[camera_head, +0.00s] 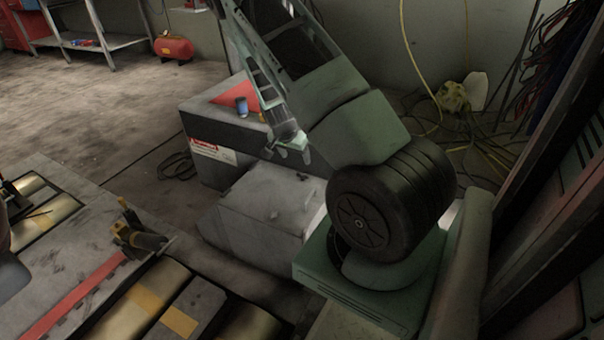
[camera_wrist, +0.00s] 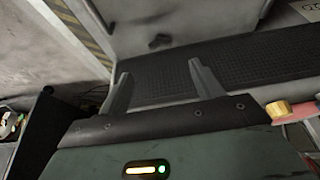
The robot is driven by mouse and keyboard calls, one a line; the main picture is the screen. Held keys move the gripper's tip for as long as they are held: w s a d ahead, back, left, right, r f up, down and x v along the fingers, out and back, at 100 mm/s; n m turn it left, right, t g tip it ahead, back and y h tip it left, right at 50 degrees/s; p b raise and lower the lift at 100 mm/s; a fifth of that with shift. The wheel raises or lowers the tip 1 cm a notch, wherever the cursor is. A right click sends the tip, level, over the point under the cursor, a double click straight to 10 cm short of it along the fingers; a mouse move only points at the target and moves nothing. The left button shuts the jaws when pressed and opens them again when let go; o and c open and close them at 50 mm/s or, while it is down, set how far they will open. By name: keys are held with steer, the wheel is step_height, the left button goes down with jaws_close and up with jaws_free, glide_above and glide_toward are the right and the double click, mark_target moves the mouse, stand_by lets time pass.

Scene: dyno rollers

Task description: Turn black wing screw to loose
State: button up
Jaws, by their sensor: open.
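A small dark knob-like piece, which looks like the black wing screw (camera_wrist: 160,41), sits on a grey surface in the wrist view, beyond the fingertips and between their lines. Its wing shape is too small to make out. My gripper (camera_wrist: 160,69) is open and empty, its two grey fingers apart and clear of the screw. In the head view my gripper (camera_head: 294,154) hangs over the back part of a grey box (camera_head: 235,220). Small knobs show on that box; I cannot tell which one is the screw.
A dark mesh panel (camera_wrist: 240,62) lies below the screw in the wrist view. A red and yellow part (camera_wrist: 282,109) is at the right. In the head view, a grey cabinet (camera_head: 215,130) carrying a blue can (camera_head: 242,106) stands behind the box. Metal rollers (camera_head: 140,300) lie front left.

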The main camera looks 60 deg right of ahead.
mark_target(302, 174)
steer(key=b+x, duration=0.3)
steer(key=x, duration=0.7)
steer(key=shift+d+f+b, duration=0.1)
steer(key=shift+f+b, duration=0.2)
steer(key=shift+f, duration=0.05)
steer(key=c, duration=1)
